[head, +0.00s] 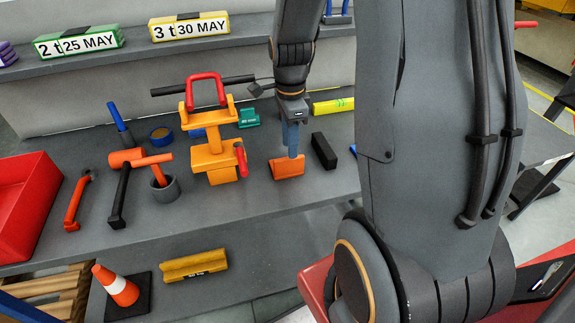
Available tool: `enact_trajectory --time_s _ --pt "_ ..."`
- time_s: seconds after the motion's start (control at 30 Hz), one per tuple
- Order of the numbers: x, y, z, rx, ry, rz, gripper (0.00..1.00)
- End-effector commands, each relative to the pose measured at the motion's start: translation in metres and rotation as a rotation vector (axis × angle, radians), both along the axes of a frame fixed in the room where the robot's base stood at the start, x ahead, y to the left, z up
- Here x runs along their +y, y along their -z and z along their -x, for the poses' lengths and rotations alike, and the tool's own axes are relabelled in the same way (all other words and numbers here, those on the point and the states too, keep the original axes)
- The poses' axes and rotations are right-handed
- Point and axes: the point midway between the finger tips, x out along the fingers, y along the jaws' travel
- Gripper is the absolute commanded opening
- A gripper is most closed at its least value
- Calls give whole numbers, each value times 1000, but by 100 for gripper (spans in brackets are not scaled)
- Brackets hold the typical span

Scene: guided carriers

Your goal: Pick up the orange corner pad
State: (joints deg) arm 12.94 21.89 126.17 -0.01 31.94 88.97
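The orange corner pad (287,169) lies on the grey upper shelf, right of the orange clamp-like device. My gripper (292,152) points down directly over the pad, and its blue fingers overlap the pad's top rear edge in the picture. The fingers line up one behind the other from this side, so I cannot tell the gap between them or whether they touch the pad.
A black block (323,151) lies close on the right of the pad. The orange device (212,150) with a red handle stands to its left. A yellow bar (333,106) and a green item (249,117) lie behind. Bare shelf lies in front of the pad.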

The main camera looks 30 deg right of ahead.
Motion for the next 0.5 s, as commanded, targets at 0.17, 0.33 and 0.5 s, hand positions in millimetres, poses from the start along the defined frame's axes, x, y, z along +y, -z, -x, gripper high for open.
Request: enact_trajectory --time_s 0.17,0.33,0.5 --pt "2 15 3 3 -2 -1 33" --pt "6 35 8 6 -4 -1 33" --pt "6 54 7 2 -4 0 33"
